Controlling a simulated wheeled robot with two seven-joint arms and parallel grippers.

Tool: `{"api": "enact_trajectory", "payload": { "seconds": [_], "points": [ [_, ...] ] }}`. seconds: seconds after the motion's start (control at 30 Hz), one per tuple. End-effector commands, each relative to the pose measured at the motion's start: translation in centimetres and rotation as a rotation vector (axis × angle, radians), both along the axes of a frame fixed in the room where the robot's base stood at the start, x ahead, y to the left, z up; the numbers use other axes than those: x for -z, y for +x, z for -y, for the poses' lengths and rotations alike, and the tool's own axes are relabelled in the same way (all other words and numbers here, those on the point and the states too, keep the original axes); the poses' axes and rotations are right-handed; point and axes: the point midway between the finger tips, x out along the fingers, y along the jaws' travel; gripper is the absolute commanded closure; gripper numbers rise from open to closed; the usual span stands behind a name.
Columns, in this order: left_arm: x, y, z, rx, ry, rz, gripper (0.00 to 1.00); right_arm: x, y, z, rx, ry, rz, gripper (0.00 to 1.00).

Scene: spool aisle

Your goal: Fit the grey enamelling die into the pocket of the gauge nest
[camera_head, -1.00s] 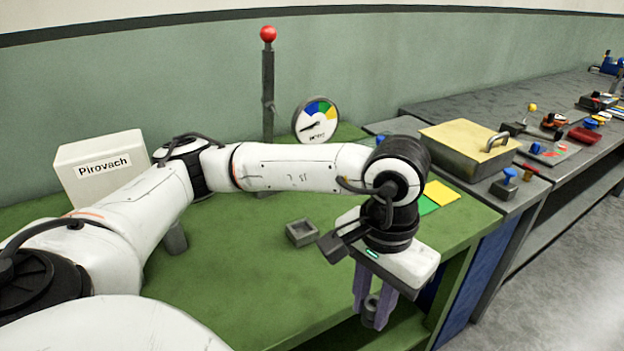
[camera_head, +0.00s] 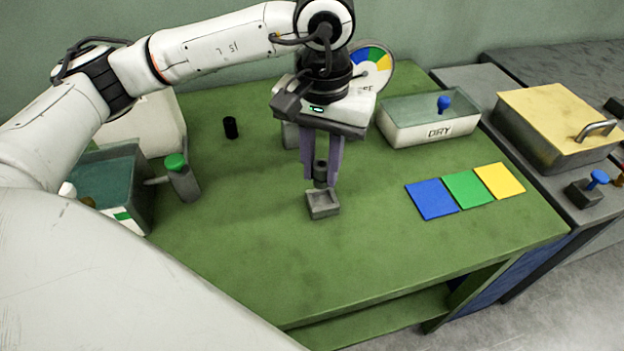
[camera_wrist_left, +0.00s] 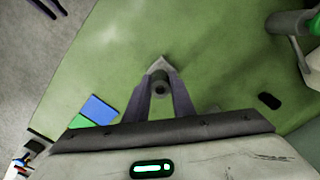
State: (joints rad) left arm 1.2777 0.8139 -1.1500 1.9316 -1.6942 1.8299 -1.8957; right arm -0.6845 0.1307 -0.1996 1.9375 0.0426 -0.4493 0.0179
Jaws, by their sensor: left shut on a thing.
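My left gripper (camera_head: 320,182) points down over the green table, shut on the grey enamelling die (camera_head: 320,170), a small dark cylinder with a hole in its top. The die also shows between the purple fingers in the left wrist view (camera_wrist_left: 160,90). The gauge nest (camera_head: 323,209), a small grey square block with a pocket, sits on the table just below the die. In the left wrist view, only a pale corner of the nest (camera_wrist_left: 160,64) shows past the die. Whether the die touches the nest I cannot tell.
Blue (camera_head: 432,199), green (camera_head: 465,189) and yellow (camera_head: 499,180) squares lie right of the nest. A DRY tray (camera_head: 430,133) stands behind them. A black cylinder (camera_head: 231,128) and a green-capped grey holder (camera_head: 181,180) stand left. The table in front is clear.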

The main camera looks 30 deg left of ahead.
Motion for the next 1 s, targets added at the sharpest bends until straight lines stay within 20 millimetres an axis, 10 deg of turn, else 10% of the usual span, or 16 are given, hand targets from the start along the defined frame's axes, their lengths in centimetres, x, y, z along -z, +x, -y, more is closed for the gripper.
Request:
{"api": "enact_trajectory", "payload": {
  "seconds": [0.13, 1.0],
  "points": [
    [-2.2, 1.8, -0.5, -0.085, -0.001, -0.005, 1.0, -0.9, -0.7, 0.7, 0.01, -0.006, -0.019, 0.69],
    [7.4, 1.9, -0.6, -0.095, -0.002, -0.003, 1.0, -1.9, -0.5, 0.7, 0.007, -0.009, -0.014, 0.69]
  ]
}}
